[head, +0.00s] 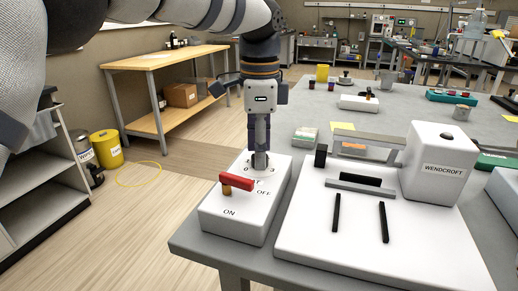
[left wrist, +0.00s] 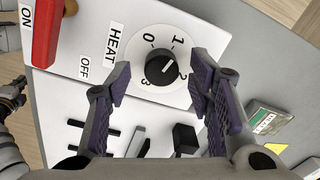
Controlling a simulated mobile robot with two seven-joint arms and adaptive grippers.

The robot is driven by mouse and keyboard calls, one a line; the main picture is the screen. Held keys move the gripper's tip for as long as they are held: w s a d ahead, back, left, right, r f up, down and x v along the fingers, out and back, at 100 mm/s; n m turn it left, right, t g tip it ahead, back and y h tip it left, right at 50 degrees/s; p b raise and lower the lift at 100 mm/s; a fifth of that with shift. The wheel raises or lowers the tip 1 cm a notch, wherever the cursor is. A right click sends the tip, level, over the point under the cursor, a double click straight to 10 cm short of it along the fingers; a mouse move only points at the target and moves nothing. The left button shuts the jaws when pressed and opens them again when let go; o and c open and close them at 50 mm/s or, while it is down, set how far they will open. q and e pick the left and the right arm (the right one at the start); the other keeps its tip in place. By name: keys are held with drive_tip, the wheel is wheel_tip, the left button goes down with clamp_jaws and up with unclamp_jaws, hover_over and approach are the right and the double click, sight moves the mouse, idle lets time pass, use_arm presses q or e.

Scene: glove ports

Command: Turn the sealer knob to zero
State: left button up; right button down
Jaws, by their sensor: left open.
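The sealer knob (left wrist: 160,68) is round and black with a white pointer mark, on a white dial marked 0 to 3. The mark points up and right, roughly toward 1, away from 0. My left gripper (left wrist: 161,78) is open, its two purple-padded fingers on either side of the knob in the left wrist view; whether they touch it I cannot tell. In the head view my left gripper (head: 260,160) points down over the far end of the white control box (head: 238,218) and hides the knob. What seems my right gripper (left wrist: 12,92) shows partly at the left edge.
A red-handled lever (head: 238,182) stands on the box near the ON and OFF labels, close to my left gripper. The white Wendcroft sealer (head: 437,165) stands to the right on the grey table (head: 192,242). Floor is open to the left.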

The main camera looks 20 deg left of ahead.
use_arm(q)
drive_tip(key=shift+w+f, duration=0.1)
drive_tip(key=shift+f, duration=0.4)
clamp_jaws()
use_arm(e)
drive_tip(key=shift+w+r, duration=0.15)
use_arm(q)
drive_tip(key=shift+r+n+p, duration=0.1)
drive_tip(key=shift+n+p, duration=0.2)
drive_tip(key=shift+n, duration=0.9)
drive_tip(key=n, duration=0.2)
drive_tip(key=shift+n, duration=0.3)
drive_tip(key=n, duration=0.3)
drive_tip(key=shift+n, duration=1.9)
use_arm(e)
drive_tip(key=shift+w+r+t, duration=0.4)
drive_tip(key=shift+w+r, duration=0.2)
drive_tip(key=shift+w, duration=0.05)
